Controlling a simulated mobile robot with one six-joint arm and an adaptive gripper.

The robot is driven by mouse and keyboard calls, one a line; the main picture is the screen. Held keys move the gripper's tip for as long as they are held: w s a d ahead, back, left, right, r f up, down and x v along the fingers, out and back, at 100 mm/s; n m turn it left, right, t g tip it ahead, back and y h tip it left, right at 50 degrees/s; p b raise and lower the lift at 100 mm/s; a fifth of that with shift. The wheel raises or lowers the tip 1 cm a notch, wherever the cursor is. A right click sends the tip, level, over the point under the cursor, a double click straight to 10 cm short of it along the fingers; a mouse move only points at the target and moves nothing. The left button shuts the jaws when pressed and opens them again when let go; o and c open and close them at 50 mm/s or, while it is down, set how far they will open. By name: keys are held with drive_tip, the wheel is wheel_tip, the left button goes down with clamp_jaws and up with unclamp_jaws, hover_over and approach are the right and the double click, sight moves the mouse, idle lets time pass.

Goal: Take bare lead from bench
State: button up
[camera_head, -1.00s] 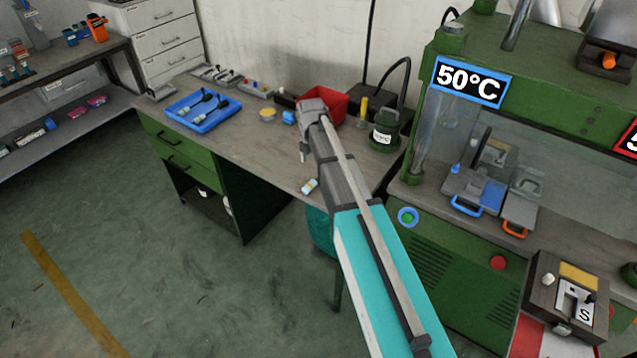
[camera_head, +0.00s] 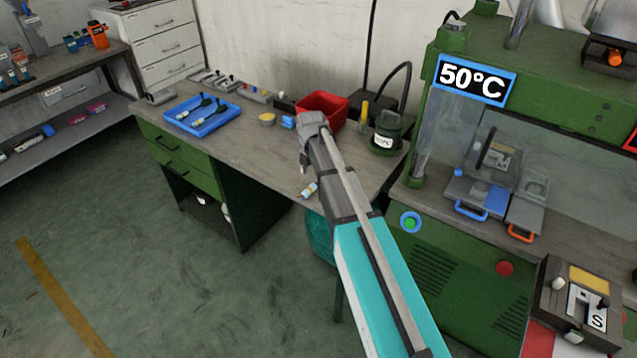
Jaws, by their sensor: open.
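A blue tray (camera_head: 233,117) lies on the grey bench (camera_head: 255,150), left of my arm. Two dark leads with pale ends lie in it, a left lead (camera_head: 206,100) and a right lead (camera_head: 222,108). Whether either is bare cannot be told at this size. My gripper (camera_head: 304,168) is open and points down over the bench, to the right of the tray and well apart from it. Its fingers are small and partly hidden by my arm. I see nothing held in it.
A red bin (camera_head: 335,110) and a dark green pot (camera_head: 387,133) stand behind my arm. A small white-and-yellow tube (camera_head: 309,189) lies near the bench's front edge. The green press (camera_head: 440,225) stands at right. The bench between tray and gripper is mostly clear.

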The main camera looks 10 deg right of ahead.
sight(312, 186)
drive_tip(key=shift+f, duration=0.15)
drive_tip(key=shift+s+a+f+b, duration=0.1)
drive_tip(key=shift+a+f+b, duration=0.05)
drive_tip(key=shift+f+b, duration=2.4)
drive_tip(key=shift+r, duration=0.1)
clamp_jaws()
